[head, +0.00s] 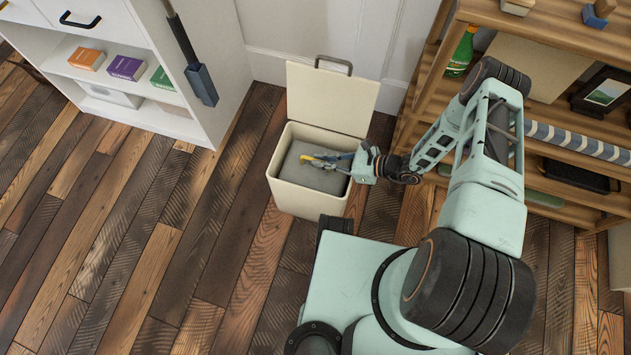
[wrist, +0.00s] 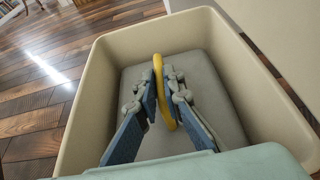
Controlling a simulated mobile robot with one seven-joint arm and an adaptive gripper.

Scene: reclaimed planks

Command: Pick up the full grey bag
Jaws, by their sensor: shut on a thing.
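The grey bag (head: 291,165) sits inside a cream bin (head: 309,203) with its lid up. In the wrist view its grey top (wrist: 218,95) lies below the bin's rim. A yellow loop (wrist: 158,68) stands up from the middle of the bag, and it also shows in the head view (head: 306,156). My gripper (head: 321,160) reaches into the bin opening from the right. In the wrist view the blue-padded fingers of my gripper (wrist: 163,84) are closed on the yellow loop from both sides. The lower sides of the bag are hidden by the bin walls.
The bin's raised lid (head: 333,94) stands at the back, against a white wall. A white shelf unit (head: 140,110) is on the left. A wooden shelf (head: 545,115) with several items is on the right, close to my arm. The plank floor (head: 130,240) at front left is clear.

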